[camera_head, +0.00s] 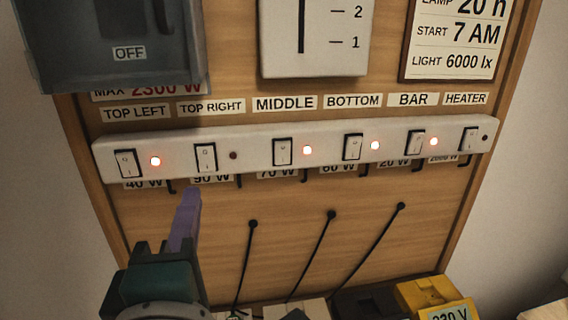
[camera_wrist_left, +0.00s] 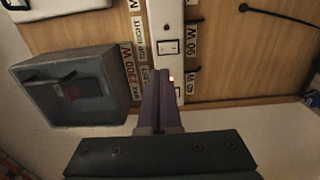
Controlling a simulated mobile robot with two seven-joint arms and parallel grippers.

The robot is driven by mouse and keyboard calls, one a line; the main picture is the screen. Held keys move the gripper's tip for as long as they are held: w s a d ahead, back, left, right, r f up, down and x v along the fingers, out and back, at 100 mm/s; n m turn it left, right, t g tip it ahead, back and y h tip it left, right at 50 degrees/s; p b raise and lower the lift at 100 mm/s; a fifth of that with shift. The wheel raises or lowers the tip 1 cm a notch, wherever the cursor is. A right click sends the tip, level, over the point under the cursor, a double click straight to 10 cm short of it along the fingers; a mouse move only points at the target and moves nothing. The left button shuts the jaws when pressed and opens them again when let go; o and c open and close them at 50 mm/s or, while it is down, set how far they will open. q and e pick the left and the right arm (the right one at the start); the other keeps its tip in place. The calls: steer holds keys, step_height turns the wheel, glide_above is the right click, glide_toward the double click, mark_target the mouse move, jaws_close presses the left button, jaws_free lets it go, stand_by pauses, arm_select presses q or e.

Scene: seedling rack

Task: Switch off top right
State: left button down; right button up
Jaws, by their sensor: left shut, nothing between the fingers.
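The white switch strip (camera_head: 265,148) runs across the wooden board. The top right switch (camera_head: 206,157) is a white rocker in a black frame, and the small lamp (camera_head: 233,155) beside it is dark. It also shows in the left wrist view (camera_wrist_left: 169,46), just beyond my fingertips. The top left switch (camera_head: 125,163) has a lit lamp (camera_head: 155,161) beside it. My left gripper (camera_head: 189,195) is shut and empty, its purple fingers pointing up just below the top right switch. I cannot tell whether the fingertips touch the strip. My right gripper is not in view.
A grey box (camera_head: 110,50) juts out above left.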

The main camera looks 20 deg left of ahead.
arm_select(q)
steer(key=shift+v, duration=1.25)
steer(key=shift+r, duration=0.1)
